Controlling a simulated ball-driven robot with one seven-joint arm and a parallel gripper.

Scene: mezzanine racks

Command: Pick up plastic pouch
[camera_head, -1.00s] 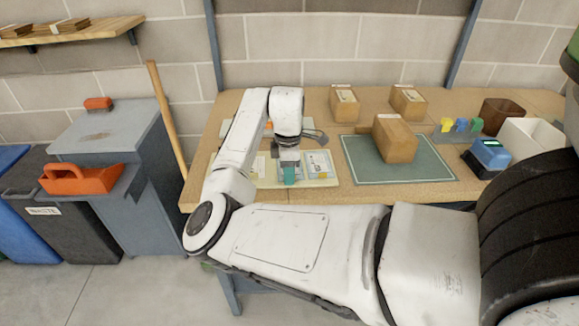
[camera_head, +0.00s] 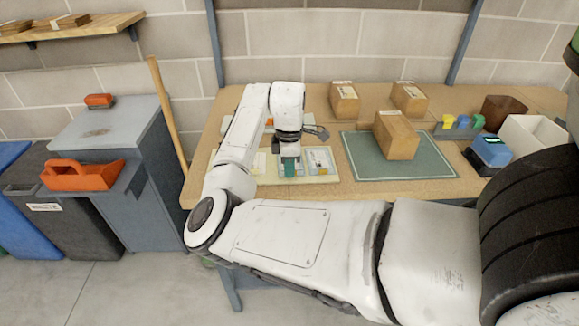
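A pale board (camera_head: 262,179) lies at the front left of the bench, with several small flat items on it. A clear-looking flat packet with a grey-blue label (camera_head: 320,160) lies on its right part; it may be the plastic pouch, but I cannot be sure. A small teal item (camera_head: 289,169) is directly below my gripper (camera_head: 289,158), at the middle of the board. My gripper points down over the board. Its fingers are too small and hidden to show whether they are open or closed on the teal item.
A cardboard box (camera_head: 396,136) stands on a green mat (camera_head: 430,172) to the right. Two more boxes (camera_head: 344,98) (camera_head: 409,98) stand behind. A blue device (camera_head: 489,151), a white bin (camera_head: 530,134) and a brown bin (camera_head: 503,112) are at the right. A wooden pole (camera_head: 167,115) leans at the left.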

